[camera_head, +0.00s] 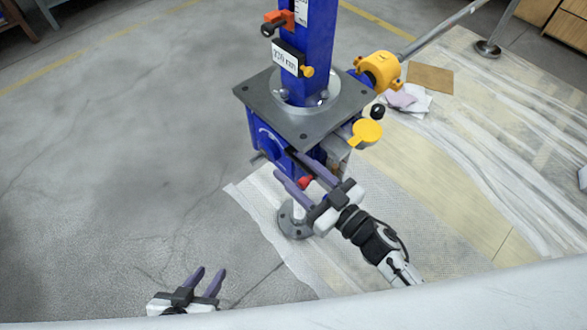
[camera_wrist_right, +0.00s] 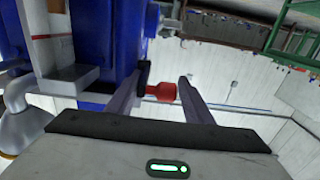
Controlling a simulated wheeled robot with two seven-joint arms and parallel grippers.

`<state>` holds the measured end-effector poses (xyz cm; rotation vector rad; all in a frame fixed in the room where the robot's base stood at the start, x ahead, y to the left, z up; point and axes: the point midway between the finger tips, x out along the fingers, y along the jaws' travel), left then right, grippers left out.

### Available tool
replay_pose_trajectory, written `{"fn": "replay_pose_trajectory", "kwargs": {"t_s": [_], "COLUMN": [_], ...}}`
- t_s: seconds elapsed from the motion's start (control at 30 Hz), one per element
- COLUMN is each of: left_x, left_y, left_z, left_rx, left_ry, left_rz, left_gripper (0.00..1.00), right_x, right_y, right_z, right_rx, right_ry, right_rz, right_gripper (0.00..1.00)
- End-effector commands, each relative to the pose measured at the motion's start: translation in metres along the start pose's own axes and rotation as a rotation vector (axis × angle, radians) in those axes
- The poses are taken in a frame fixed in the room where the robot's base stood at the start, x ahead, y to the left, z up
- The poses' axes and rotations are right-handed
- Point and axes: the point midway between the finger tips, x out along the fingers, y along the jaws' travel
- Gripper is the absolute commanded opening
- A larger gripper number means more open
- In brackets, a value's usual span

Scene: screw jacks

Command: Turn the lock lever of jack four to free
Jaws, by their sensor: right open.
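No jack number is readable. A red knob (camera_head: 305,182) shows below the housing, between the fingers of my right gripper (camera_head: 284,161). In the right wrist view, the red knob (camera_wrist_right: 161,91) on a short black lever (camera_wrist_right: 143,74) lies between the open fingers (camera_wrist_right: 160,82), closer to the left finger. I cannot tell whether that finger touches it. My left gripper (camera_head: 208,273) is open and empty over the floor at lower left.
An orange clamp (camera_head: 279,20) and a white label (camera_head: 285,57) sit on the column. Plastic sheeting (camera_head: 470,130) covers the floor at right. The floor at left is clear.

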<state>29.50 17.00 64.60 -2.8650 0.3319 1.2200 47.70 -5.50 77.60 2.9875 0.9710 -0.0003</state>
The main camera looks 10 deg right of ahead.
Motion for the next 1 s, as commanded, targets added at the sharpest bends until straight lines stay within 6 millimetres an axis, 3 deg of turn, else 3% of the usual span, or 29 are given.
{"fn": "replay_pose_trajectory", "kwargs": {"t_s": [0.13, 0.4, 0.7, 1.0], "left_x": [0.002, 0.002, 0.002, 0.014], "left_y": [0.0, 0.001, 0.001, 0.0], "left_z": [0.003, 0.002, 0.001, 0.012], "left_rx": [0.001, 0.001, 0.001, 0.001], "left_ry": [-0.001, -0.001, 0.001, 0.004], "left_rz": [0.001, 0.001, 0.002, 0.003], "left_gripper": [0.31, 0.31, 0.31, 0.31], "right_x": [0.01, 0.011, 0.01, 0.01], "right_y": [-0.001, 0.0, -0.003, -0.006], "right_z": [0.0, 0.0, 0.0, 0.007], "right_rx": [0.001, 0.001, 0.002, 0.005], "right_ry": [0.001, 0.0, 0.0, 0.036], "right_rz": [-0.001, 0.0, -0.004, -0.009], "right_gripper": [0.47, 0.47, 0.0, 0.0]}}
